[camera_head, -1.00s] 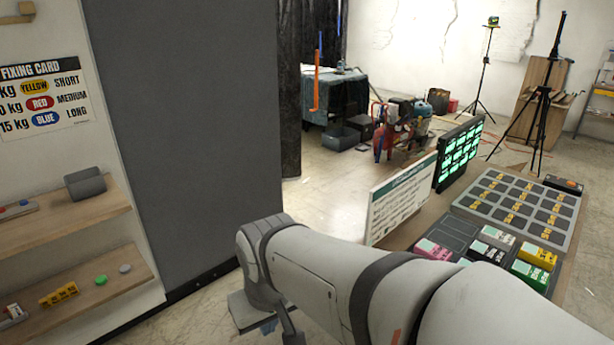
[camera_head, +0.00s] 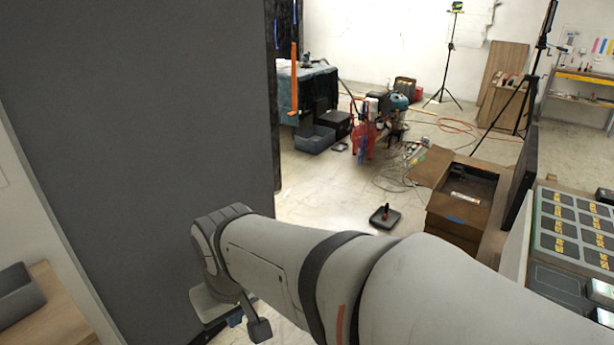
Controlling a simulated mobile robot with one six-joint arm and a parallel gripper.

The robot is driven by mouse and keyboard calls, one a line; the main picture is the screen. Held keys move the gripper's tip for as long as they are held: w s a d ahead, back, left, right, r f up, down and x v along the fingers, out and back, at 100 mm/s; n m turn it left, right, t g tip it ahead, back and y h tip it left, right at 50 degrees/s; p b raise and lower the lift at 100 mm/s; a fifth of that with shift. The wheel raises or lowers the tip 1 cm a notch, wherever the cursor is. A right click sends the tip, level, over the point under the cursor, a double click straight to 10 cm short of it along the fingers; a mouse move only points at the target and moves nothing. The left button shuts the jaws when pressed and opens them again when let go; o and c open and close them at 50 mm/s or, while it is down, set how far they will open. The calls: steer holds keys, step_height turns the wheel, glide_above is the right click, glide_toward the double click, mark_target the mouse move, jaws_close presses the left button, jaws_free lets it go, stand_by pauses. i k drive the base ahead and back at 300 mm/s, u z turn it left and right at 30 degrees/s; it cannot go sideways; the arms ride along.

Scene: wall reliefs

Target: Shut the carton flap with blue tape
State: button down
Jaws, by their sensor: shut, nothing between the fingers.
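A brown carton (camera_head: 460,205) stands on the floor right of centre. Its top looks at least partly open, with a dark inside. A brown flap (camera_head: 430,166) reaches out from its far left side. A strip of blue tape (camera_head: 457,219) shows on the near side. My gripper (camera_head: 240,319) hangs at the end of my arm at the lower left, far left of the carton and apart from it. It is shut and empty. Its fingertips are hard to make out.
A grey panel (camera_head: 150,130) fills the left. A dark tray (camera_head: 385,217) with a red-and-black upright piece lies on the floor left of the carton. A table with a label board (camera_head: 575,228) stands at the right. Hoses (camera_head: 450,125) lie behind. Open floor (camera_head: 320,190) shows at centre.

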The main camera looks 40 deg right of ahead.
mark_target(455, 210)
steer(key=i, duration=0.8)
steer(key=z, duration=1.55)
steer(key=i, duration=1.35)
steer(key=z, duration=1.55)
steer(key=i, duration=0.75)
steer(key=u, duration=0.15)
